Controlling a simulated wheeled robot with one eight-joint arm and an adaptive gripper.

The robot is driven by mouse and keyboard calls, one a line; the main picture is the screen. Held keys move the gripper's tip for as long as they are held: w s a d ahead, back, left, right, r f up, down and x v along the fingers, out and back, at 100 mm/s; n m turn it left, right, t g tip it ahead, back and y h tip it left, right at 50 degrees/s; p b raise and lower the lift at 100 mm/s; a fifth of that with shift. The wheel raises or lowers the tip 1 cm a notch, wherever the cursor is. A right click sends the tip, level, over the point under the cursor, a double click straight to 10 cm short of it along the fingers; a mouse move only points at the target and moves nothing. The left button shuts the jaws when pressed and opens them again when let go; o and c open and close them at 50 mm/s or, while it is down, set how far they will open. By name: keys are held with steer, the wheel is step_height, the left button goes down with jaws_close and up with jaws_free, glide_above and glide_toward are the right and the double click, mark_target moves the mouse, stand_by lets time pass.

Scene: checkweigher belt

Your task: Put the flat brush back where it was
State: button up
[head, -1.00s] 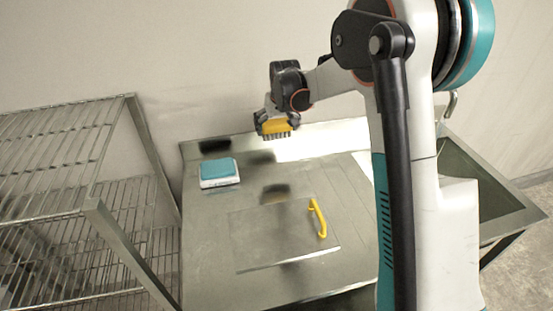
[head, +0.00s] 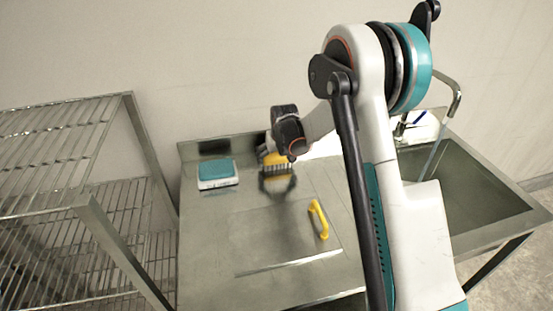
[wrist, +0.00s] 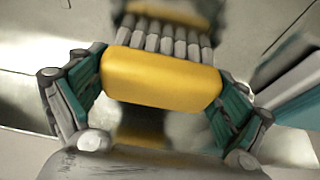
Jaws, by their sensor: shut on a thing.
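The flat brush has a yellow block body and grey bristle tufts; it shows in the head view (head: 275,160) and large in the wrist view (wrist: 162,80). My gripper (head: 268,158) is shut on it, with a green-padded finger at each end of the yellow body in the wrist view (wrist: 163,88). The brush is held above the steel counter (head: 215,225), towards its back, bristles facing down. A dark reflection of it shows on the steel just below. A gap to the counter seems to remain, but its size is hard to tell.
A white scale-like block with a teal top (head: 217,174) stands left of the brush. A yellow handle (head: 318,220) sits on a square plate (head: 270,240) in front. A wire rack (head: 80,200) stands at left; a sink (head: 470,190) with a tap (head: 445,115) is at right.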

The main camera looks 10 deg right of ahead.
steer(key=shift+r, duration=0.1)
steer(key=o, duration=0.7)
